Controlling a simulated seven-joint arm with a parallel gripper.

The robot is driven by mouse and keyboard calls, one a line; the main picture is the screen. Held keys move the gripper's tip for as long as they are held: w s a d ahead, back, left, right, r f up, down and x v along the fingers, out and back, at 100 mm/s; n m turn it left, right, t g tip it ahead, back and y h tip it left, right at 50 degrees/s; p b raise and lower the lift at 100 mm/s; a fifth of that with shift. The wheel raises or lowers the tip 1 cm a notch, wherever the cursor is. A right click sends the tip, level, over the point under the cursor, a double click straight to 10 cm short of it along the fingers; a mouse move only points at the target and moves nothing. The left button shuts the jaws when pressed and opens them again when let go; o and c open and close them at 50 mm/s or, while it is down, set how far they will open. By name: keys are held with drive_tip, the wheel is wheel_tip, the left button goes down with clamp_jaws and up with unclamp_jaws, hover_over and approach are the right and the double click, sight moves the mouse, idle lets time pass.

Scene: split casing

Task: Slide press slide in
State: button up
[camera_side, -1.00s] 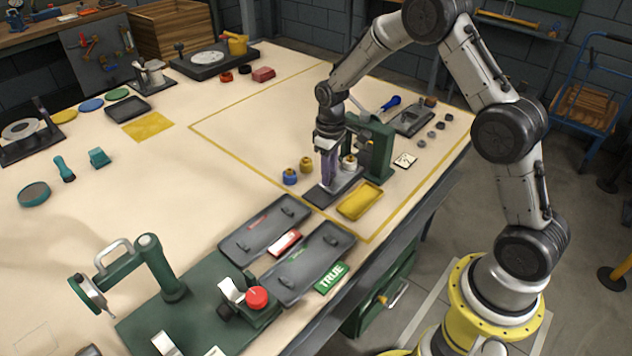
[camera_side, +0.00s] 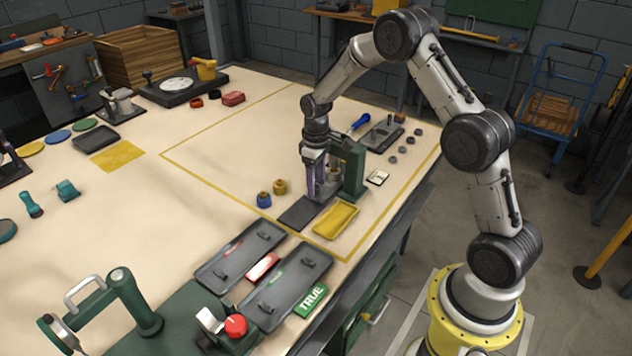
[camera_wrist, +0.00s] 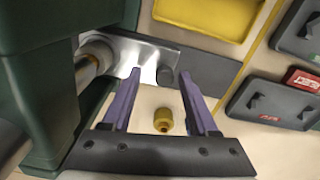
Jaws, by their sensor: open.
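The green press (camera_side: 350,165) stands near the table's right edge; its body also fills the left of the wrist view (camera_wrist: 35,80). A flat dark rail (camera_side: 298,213) runs out from its foot. In the wrist view a shiny metal slide (camera_wrist: 130,57) lies on the rail (camera_wrist: 205,70), with a dark knob (camera_wrist: 166,75) at its outer end. A pale cylindrical part (camera_wrist: 88,65) sits on the slide's inner end, partly hidden by the press. My gripper (camera_wrist: 160,79) is open, its purple fingers on either side of the knob; contact cannot be told.
A brass piece (camera_side: 280,187) and a blue one (camera_side: 264,200) stand left of the rail. A yellow tray (camera_side: 336,219) lies close on its right. Two dark trays (camera_side: 240,255) (camera_side: 288,280) lie in front. The table's middle is clear.

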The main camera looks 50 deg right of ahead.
wheel_tip(320, 180, up, 14)
idle(0.6)
drive_tip(key=shift+f, duration=0.1)
drive_tip(key=s+a+r+n+t, duration=0.1)
drive_tip(key=s+a+r+t, duration=0.1)
drive_tip(key=s+a+r, duration=0.4)
drive_tip(key=s+a+r+t, duration=0.2)
drive_tip(key=s+r, duration=0.2)
drive_tip(key=r, duration=0.5)
drive_tip(key=s+a+t, duration=0.2)
drive_tip(key=s+a, duration=0.2)
drive_tip(key=s, duration=0.9)
drive_tip(key=s+f+m, duration=0.2)
drive_tip(key=s+f, duration=0.3)
drive_tip(key=f, duration=0.1)
drive_tip(key=shift+s+m, duration=0.35)
drive_tip(key=shift+m, duration=0.05)
